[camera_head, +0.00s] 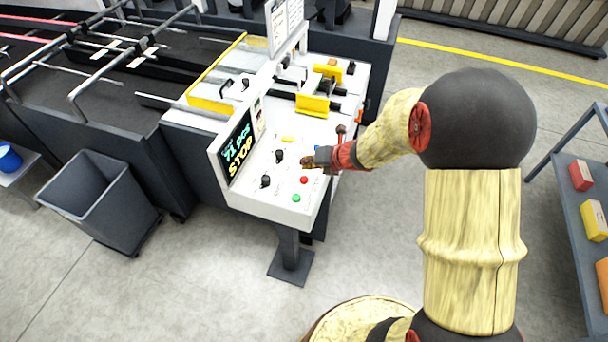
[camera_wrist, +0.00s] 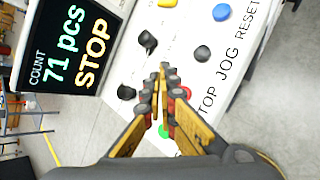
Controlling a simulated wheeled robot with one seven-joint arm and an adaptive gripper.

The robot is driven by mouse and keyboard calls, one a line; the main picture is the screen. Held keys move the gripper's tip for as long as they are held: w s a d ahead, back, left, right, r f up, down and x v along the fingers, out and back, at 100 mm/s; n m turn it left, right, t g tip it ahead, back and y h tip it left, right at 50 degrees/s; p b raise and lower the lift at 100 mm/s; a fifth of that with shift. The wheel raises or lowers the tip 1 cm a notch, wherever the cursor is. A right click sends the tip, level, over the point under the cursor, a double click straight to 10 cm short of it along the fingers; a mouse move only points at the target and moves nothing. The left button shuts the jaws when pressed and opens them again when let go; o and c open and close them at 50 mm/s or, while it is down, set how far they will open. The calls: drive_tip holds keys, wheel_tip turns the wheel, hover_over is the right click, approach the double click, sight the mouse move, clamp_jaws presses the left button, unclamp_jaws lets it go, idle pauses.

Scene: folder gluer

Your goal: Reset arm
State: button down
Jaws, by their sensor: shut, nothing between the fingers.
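My arm reaches from the right over the white control panel (camera_head: 262,195) of the folder gluer. My gripper (camera_head: 308,160) is shut and empty, above the panel near the red button (camera_head: 304,180) and the green button (camera_head: 296,198). In the wrist view my gripper's fingertips (camera_wrist: 163,72) meet over the panel, and the fingers partly cover the red button (camera_wrist: 183,93) and green button (camera_wrist: 164,131). The display (camera_head: 238,148) reads "71 pcs" and "STOP". I cannot tell whether the fingertips touch the panel.
A grey bin (camera_head: 100,200) stands on the floor left of the panel. Yellow guards (camera_head: 312,104) and rails rise behind it. A rack with red and yellow boxes (camera_head: 593,220) stands at the right edge. The floor in front of the panel is clear.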

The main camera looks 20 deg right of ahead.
drive_tip(key=shift+r+p, duration=0.35)
drive_tip(key=shift+r, duration=0.35)
drive_tip(key=shift+f, duration=0.1)
